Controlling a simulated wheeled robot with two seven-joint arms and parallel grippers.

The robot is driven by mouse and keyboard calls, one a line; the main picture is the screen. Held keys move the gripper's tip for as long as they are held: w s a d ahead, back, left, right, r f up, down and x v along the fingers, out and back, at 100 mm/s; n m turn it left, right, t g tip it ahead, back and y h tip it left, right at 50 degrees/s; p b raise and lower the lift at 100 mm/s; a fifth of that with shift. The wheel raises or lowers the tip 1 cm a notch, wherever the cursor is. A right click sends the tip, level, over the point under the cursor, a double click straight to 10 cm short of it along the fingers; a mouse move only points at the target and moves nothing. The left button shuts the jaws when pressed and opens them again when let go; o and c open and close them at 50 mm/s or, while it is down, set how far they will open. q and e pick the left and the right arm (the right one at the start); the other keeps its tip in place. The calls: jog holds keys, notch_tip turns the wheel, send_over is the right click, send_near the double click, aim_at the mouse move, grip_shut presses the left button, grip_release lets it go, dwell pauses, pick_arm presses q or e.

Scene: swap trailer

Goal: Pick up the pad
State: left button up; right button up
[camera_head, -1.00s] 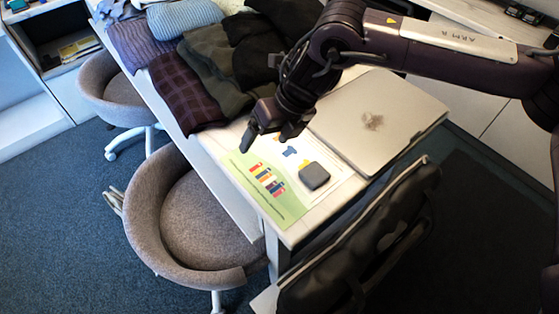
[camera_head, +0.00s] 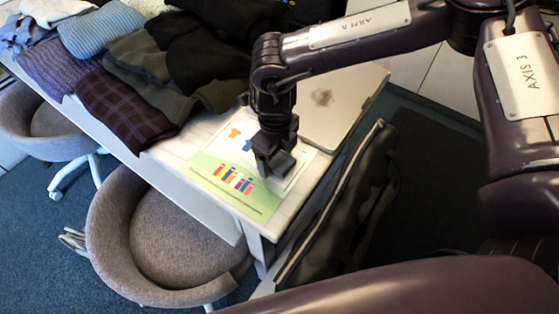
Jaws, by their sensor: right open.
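The pad (camera_head: 282,164) is a small dark grey rounded square on a printed sheet (camera_head: 262,206) near the table's end. My right gripper (camera_head: 272,158) points down right at the pad, with its fingers open. The fingers and wrist hide part of the pad, and I cannot tell whether they touch it. My left gripper is not in view.
A closed silver laptop (camera_head: 335,105) lies just behind the gripper. Folded clothes (camera_head: 125,105) cover the table's left part. A black bag (camera_head: 345,215) stands against the table's right end. Grey chairs (camera_head: 165,245) stand along the front edge.

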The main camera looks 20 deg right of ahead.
aim_at(276, 159)
jog(key=shift+c, duration=0.8)
jog(key=c, duration=0.9)
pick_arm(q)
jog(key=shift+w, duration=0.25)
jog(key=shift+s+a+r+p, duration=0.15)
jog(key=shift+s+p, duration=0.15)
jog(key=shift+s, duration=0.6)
pick_arm(e)
notch_tip(276, 159, up, 20)
